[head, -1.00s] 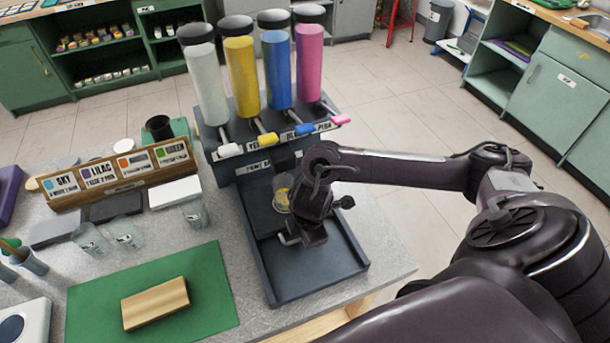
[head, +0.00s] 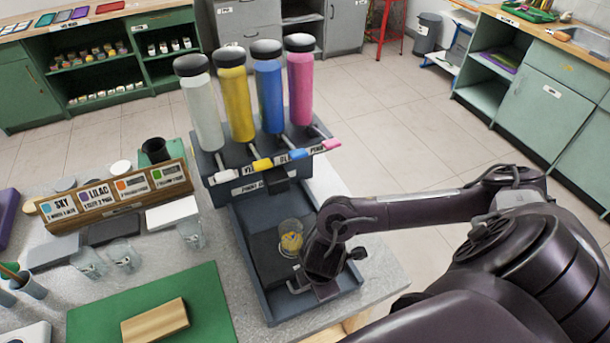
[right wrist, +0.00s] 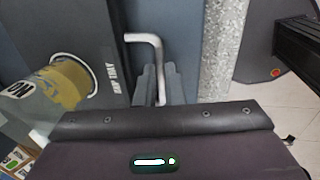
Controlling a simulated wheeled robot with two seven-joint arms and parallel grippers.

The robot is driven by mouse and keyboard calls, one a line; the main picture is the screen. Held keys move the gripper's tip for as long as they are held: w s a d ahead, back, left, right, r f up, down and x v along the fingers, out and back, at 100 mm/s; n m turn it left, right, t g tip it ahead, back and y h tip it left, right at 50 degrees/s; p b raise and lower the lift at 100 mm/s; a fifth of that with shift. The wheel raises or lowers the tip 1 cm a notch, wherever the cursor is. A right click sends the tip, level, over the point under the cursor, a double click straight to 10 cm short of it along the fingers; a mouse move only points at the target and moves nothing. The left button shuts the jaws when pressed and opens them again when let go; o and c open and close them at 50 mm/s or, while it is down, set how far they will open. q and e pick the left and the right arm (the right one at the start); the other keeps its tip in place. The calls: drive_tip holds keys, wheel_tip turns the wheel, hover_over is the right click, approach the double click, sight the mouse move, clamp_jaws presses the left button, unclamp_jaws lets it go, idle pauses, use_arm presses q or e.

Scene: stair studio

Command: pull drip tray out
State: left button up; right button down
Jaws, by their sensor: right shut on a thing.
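The dark drip tray (head: 268,262) lies in the blue-grey base (head: 247,217) of the paint dispenser, near the base's front end, with bare base floor behind it. A clear cup with yellow paint (head: 291,238) stands upright on the tray. My right gripper (head: 308,287) is at the tray's front right, shut on its pale bent handle. In the right wrist view, the handle (right wrist: 150,41) runs down between the narrow fingertips (right wrist: 160,84), beside the tray's printed label. The cup shows at the left there (right wrist: 62,85). My left gripper is not in view.
Four-bottle dispenser rack (head: 262,165) stands behind the base. A sign board (head: 115,197), empty glasses and a green mat (head: 180,300) with a wooden block (head: 155,321) lie to the left. The table edge is close on the right.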

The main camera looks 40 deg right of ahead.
drive_tip(key=s, duration=0.2)
drive_tip(key=s+a, duration=0.1)
drive_tip(key=s, duration=0.3)
drive_tip(key=shift+s+a, duration=0.25)
drive_tip(key=shift+a, duration=0.05)
drive_tip(key=c, duration=1.5)
unclamp_jaws()
drive_tip(key=shift+p, duration=0.3)
drive_tip(key=r+p, duration=0.1)
drive_tip(key=r, duration=0.1)
drive_tip(key=s+r+p, duration=0.1)
drive_tip(key=r, duration=0.2)
drive_tip(key=r+p, duration=0.1)
drive_tip(key=r, duration=0.1)
drive_tip(key=shift+s+a+r, duration=0.15)
drive_tip(key=shift+r, duration=0.25)
